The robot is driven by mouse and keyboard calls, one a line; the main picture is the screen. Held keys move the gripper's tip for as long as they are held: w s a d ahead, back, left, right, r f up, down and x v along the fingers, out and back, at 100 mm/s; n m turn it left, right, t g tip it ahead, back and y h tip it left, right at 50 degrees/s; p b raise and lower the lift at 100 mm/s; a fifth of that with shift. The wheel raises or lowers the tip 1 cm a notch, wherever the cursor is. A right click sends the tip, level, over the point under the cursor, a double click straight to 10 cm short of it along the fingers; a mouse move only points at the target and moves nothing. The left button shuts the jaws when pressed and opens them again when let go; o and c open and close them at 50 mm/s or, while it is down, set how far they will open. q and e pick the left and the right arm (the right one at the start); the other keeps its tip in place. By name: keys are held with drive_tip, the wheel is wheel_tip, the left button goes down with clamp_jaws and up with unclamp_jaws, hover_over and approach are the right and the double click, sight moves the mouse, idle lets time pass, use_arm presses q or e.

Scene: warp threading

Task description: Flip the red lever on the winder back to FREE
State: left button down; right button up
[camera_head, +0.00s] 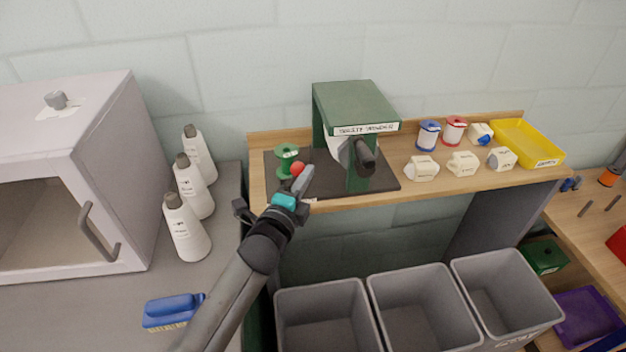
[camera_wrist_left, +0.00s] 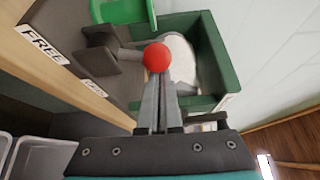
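The winder (camera_head: 355,105) is a green machine on a dark base plate on the wooden shelf. Its lever ends in a red ball (camera_head: 298,168), beside a green spool. In the left wrist view the red ball (camera_wrist_left: 157,57) sits on a short grey rod from a dark pivot block (camera_wrist_left: 100,50). A FREE label (camera_wrist_left: 42,42) lies left of the pivot; a second label (camera_wrist_left: 95,88) is partly readable. My left gripper (camera_head: 307,176) has its fingers together, tips at the ball, seemingly not around it; contact is unclear. My right gripper is out of view.
A black crank handle (camera_head: 365,157) projects from the winder's front. Spools and white blocks stand right of it, near a yellow tray (camera_head: 530,143). Grey bins (camera_head: 325,290) stand below the shelf. White bottles (camera_head: 187,228) and a blue brush (camera_head: 172,308) are at left.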

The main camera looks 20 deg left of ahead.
sight(294, 170)
use_arm(q)
drive_tip(key=shift+s+a+n+t+b, duration=0.25)
drive_tip(key=shift+a+n+t+b, duration=0.35)
drive_tip(key=shift+n+b, duration=0.35)
drive_tip(key=a+n+b, duration=0.1)
drive_tip(key=n, duration=0.1)
drive_tip(key=n+t+b, duration=0.1)
drive_tip(key=shift+s+a+r+n+y, duration=0.2)
drive_tip(key=shift+s+a+n+y, duration=0.15)
drive_tip(key=shift+s+y, duration=0.05)
drive_tip(key=shift+s+a+n+t+y+b, duration=0.2)
drive_tip(key=shift+a+n+t+y+b, duration=0.25)
drive_tip(key=shift+n+t+b, duration=0.5)
drive_tip(key=shift+s+a+n, duration=0.1)
drive_tip(key=shift+a+n, duration=0.2)
drive_tip(key=shift+n, duration=0.55)
drive_tip(key=shift+r+y+b, duration=0.1)
drive_tip(key=shift+y+b, duration=0.2)
drive_tip(key=shift+y, duration=0.05)
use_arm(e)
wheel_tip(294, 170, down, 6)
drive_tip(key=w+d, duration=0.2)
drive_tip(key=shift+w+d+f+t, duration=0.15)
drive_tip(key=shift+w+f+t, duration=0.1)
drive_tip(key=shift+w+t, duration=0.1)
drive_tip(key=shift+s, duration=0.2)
